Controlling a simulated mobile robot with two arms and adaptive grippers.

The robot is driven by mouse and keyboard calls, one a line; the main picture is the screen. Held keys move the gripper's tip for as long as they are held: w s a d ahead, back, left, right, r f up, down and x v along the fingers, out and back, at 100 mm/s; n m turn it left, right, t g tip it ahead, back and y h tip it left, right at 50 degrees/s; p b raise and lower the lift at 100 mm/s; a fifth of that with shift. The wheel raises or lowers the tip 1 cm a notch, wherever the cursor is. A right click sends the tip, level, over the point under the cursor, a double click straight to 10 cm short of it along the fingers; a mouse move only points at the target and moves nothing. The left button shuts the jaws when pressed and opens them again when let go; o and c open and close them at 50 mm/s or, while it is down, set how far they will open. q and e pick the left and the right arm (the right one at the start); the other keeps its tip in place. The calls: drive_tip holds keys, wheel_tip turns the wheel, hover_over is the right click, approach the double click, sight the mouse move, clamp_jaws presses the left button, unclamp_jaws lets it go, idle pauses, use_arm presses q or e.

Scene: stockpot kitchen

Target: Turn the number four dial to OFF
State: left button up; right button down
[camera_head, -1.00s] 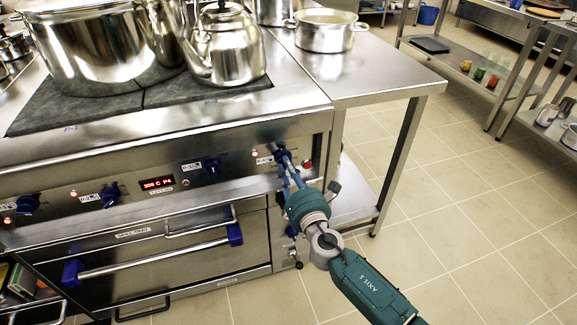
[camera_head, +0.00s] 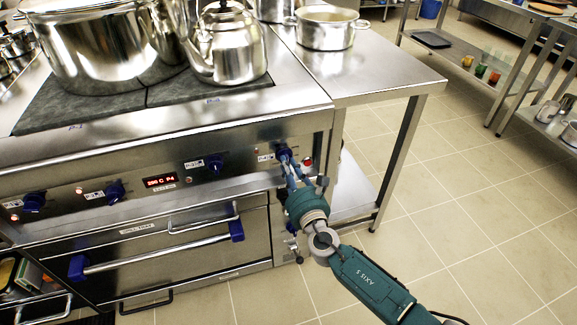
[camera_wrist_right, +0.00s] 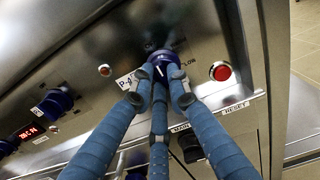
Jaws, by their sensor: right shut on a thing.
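The number four dial (camera_head: 284,153) is a blue knob at the right end of the stove front. In the right wrist view the dial (camera_wrist_right: 161,60) has a white mark on its face and sits beside a P-4 label (camera_wrist_right: 126,80). My right gripper (camera_head: 285,162) is shut on the dial, its blue fingers around the knob. The fingers hide part of the dial and the markings around it. The small lamp (camera_wrist_right: 104,70) left of the dial looks dull. My left gripper is not in view.
More blue dials (camera_head: 215,165) line the panel, with a red display (camera_head: 160,182) among them. A red button (camera_wrist_right: 220,71) is close right of the dial. The oven handle (camera_head: 155,257) sticks out below. A kettle (camera_head: 228,45) and a big pot (camera_head: 90,45) stand on top.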

drive_tip(key=shift+f, duration=0.15)
drive_tip(key=c, duration=1.7)
unclamp_jaws()
drive_tip(key=shift+o, duration=0.2)
drive_tip(key=v, duration=1.2)
drive_tip(key=shift+d, duration=0.1)
